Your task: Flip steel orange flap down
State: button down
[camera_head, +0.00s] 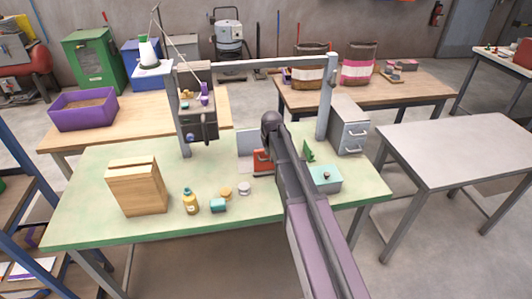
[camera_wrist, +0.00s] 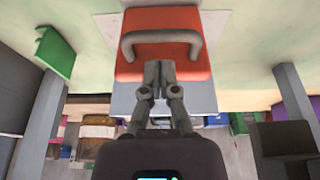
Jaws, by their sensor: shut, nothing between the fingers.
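The orange flap (camera_head: 262,162) stands behind my arm on the green table, against a pale panel (camera_head: 246,143). My arm hides part of it in the head view. In the wrist view the orange flap (camera_wrist: 195,20) fills the top middle, with a grey bar handle (camera_wrist: 161,36) across it. My gripper (camera_wrist: 159,68) is shut and empty, its fingertips in front of the flap just below the handle in the picture. I cannot tell whether they touch the flap. My gripper is hidden by my arm in the head view.
The green table (camera_head: 90,190) also holds a brown box (camera_head: 137,187), a yellow bottle (camera_head: 190,201), small jars and a teal box (camera_head: 325,179). A grey frame post (camera_head: 326,105) stands to the right, a hanging grey unit (camera_head: 197,122) to the left. A small green plate (camera_wrist: 55,52) is near the flap.

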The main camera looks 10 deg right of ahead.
jog(key=shift+b+x, duration=0.55)
jog(key=shift+x, duration=0.3)
